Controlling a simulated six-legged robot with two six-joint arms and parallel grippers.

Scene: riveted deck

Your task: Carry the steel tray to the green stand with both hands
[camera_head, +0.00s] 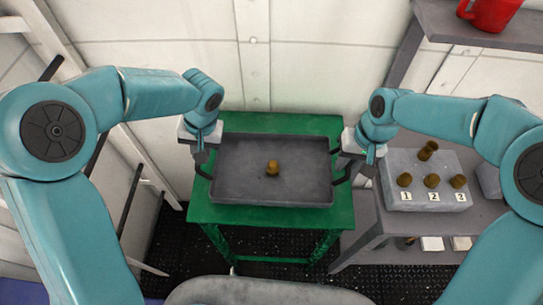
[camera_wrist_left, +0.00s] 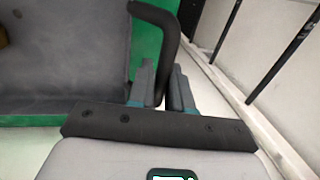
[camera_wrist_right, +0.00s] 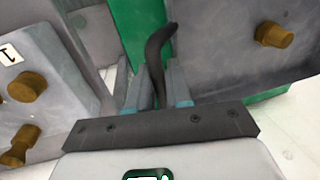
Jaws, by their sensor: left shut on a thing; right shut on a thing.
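The grey steel tray (camera_head: 240,183) is level over the green stand (camera_head: 325,215), whose top shows around it. I cannot tell whether it rests on the top or hangs just above it. A small brown knob-like piece (camera_head: 272,168) stands near the tray's middle. My left gripper (camera_head: 203,160) is shut on the tray's left black handle, which passes between the fingers in the left wrist view (camera_wrist_left: 163,88). My right gripper (camera_head: 347,163) is shut on the right handle (camera_wrist_right: 158,48), at the opposite end. The tray's underside is hidden.
On the right, a grey bench holds a block (camera_head: 420,195) with several brown knobs and labels 1, 2, 3. A red mug (camera_head: 488,14) is on a shelf (camera_head: 470,30) above. A white wall stands close behind the stand, and a railing (camera_head: 130,200) is at left.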

